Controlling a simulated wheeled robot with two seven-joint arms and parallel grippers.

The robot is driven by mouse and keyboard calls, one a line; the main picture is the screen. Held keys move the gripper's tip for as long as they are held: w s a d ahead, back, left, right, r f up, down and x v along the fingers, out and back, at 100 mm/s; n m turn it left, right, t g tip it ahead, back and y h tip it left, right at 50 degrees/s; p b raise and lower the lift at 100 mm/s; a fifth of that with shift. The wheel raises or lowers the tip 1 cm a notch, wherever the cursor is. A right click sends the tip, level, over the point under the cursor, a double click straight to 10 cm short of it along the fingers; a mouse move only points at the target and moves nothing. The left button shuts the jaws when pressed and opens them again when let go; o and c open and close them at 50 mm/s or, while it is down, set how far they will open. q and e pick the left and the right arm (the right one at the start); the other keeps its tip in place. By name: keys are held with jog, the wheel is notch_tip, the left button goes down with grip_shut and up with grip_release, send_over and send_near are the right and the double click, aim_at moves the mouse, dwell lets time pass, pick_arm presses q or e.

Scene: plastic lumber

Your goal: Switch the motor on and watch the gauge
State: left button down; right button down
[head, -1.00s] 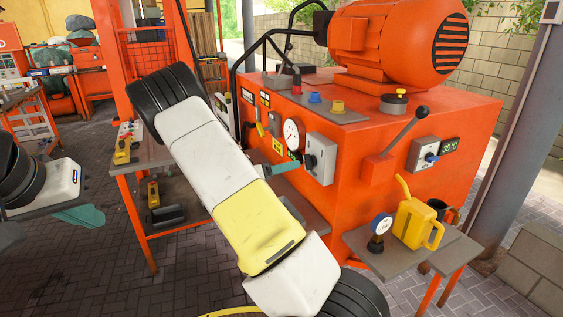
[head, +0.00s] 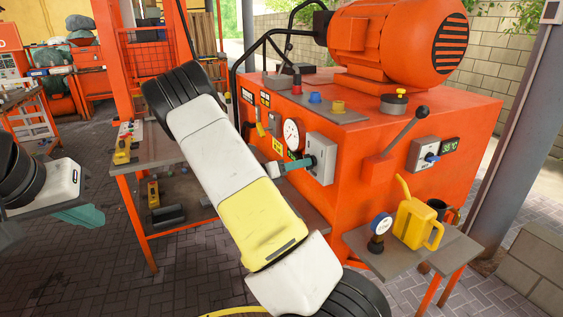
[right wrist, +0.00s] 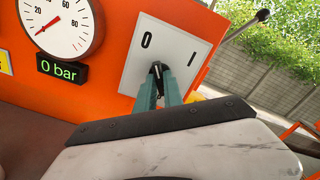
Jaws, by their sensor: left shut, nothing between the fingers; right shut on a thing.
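The motor switch is a pale grey box (head: 322,152) on the orange machine's front. In the right wrist view its plate (right wrist: 178,38) is marked 0 and 1. My right gripper (head: 311,163) is shut on the switch's black knob (right wrist: 157,73), with teal fingers on either side of it; they partly hide which mark it points to. The round white gauge (head: 292,134) is left of the switch. In the right wrist view the gauge (right wrist: 55,25) has a red needle near 0, and the display below (right wrist: 62,68) reads 0 bar. My left gripper (head: 88,215) is shut and empty, far left.
The large orange motor (head: 398,42) sits on the machine. A lever (head: 405,130) and another switch box (head: 424,155) are right of the gripped switch.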

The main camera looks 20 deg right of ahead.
jog(key=shift+m, duration=0.3)
jog(key=m, duration=1.3)
dwell(0.6)
jog(key=c, duration=1.5)
grip_release()
jog(key=shift+o, duration=0.2)
